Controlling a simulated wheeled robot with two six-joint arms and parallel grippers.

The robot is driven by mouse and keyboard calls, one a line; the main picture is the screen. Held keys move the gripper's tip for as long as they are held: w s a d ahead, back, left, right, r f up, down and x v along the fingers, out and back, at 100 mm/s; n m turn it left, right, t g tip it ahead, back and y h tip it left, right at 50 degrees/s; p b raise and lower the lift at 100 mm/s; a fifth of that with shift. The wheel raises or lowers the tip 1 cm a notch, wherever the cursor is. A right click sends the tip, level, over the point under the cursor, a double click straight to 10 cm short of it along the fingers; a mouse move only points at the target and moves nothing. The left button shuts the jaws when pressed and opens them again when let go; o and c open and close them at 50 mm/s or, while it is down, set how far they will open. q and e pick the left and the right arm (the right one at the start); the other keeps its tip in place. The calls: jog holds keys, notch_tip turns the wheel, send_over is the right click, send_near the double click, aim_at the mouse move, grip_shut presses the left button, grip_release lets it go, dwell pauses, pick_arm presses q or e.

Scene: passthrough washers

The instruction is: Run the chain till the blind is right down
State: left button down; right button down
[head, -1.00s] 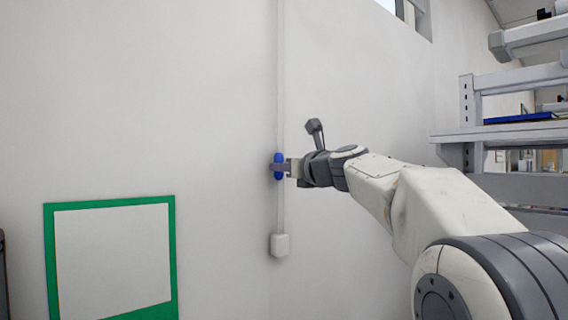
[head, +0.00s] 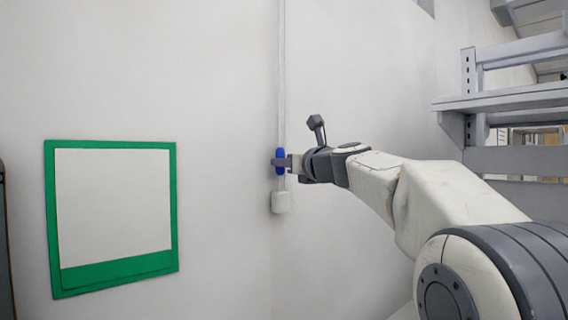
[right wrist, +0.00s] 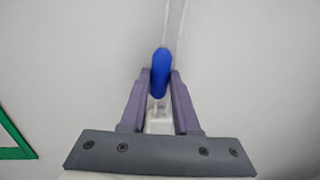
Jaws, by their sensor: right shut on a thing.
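The chain (head: 282,60) hangs as a thin pale double line down the wall, with a blue grip (head: 280,154) on it. A small white box (head: 281,202) sits at the chain's lower end, just below the grip. My right gripper (head: 281,162) comes from the right and is shut on the blue grip. In the right wrist view the blue grip (right wrist: 160,73) stands between the two fingers (right wrist: 160,88), with the white box (right wrist: 158,122) behind them. The blind itself is not in view. My left gripper is not in view.
A green-framed pale panel (head: 62,220) is on the wall at left. Grey metal shelving (head: 505,100) stands at right, beyond my right arm. A dark edge shows at far left. The wall around the chain is bare.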

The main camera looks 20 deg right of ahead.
jog(key=c, duration=0.6)
grip_release()
jog(key=shift+f, duration=0.3)
jog(key=shift+r, duration=0.1)
jog(key=s, duration=0.3)
jog(key=s+d+b, duration=0.1)
jog(key=s, duration=0.3)
jog(key=s+d+b, duration=0.1)
jog(key=s, duration=0.2)
jog(key=shift+s, duration=0.15)
